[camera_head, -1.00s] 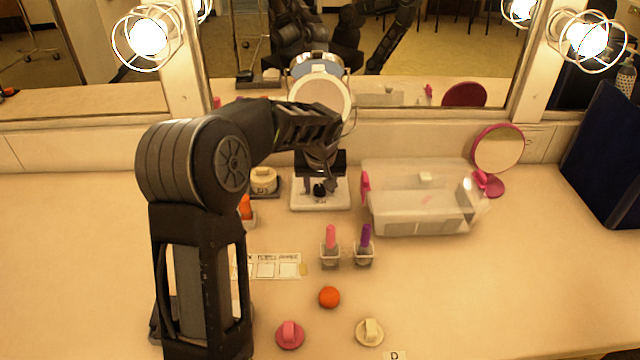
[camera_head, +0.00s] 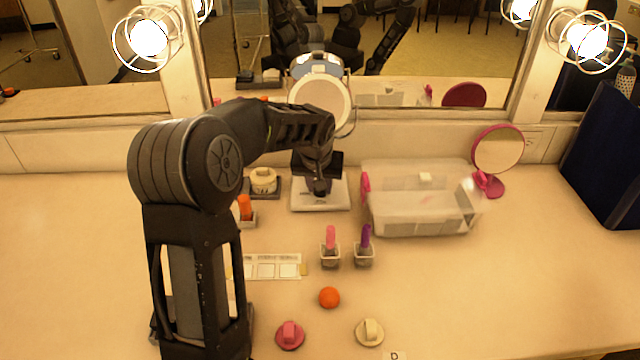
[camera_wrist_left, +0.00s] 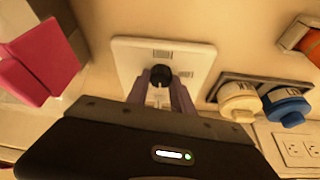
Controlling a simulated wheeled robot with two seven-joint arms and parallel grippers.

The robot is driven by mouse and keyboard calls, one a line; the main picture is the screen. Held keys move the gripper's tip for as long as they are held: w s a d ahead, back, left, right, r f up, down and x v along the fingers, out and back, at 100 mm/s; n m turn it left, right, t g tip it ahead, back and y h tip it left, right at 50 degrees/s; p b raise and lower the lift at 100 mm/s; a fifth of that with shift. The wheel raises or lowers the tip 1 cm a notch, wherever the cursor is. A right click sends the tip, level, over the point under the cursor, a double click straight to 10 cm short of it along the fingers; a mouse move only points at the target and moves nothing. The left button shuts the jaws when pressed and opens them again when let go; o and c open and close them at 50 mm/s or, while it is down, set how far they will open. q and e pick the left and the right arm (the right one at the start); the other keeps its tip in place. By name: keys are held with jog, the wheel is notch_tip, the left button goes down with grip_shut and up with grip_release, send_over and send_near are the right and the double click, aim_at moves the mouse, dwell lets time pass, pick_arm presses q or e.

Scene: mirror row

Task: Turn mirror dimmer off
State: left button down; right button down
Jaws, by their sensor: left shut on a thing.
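The mirror dimmer is a white plate (camera_head: 338,201) on the counter below the mirror, with a round black knob. My left arm reaches over it from the left in the head view. In the left wrist view the plate (camera_wrist_left: 192,62) shows with the black knob (camera_wrist_left: 161,75) between the fingertips of my left gripper (camera_wrist_left: 160,88). That gripper is shut on the knob. In the head view the left gripper (camera_head: 320,184) largely hides the knob, so its setting cannot be read. My right gripper is not in view, apart from dark arm reflections in the mirror.
A clear box (camera_head: 420,205) with pink handles stands close right of the dimmer. A cream jar (camera_head: 263,181) stands on its left. The counter's right front is clear.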

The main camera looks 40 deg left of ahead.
pick_arm(q)
jog(key=shift+m, duration=0.7)
jog(key=c, duration=1.1)
grip_release()
jog(key=v, duration=0.8)
jog(key=shift+s+a+f, duration=0.1)
jog(key=shift+s+a, duration=0.05)
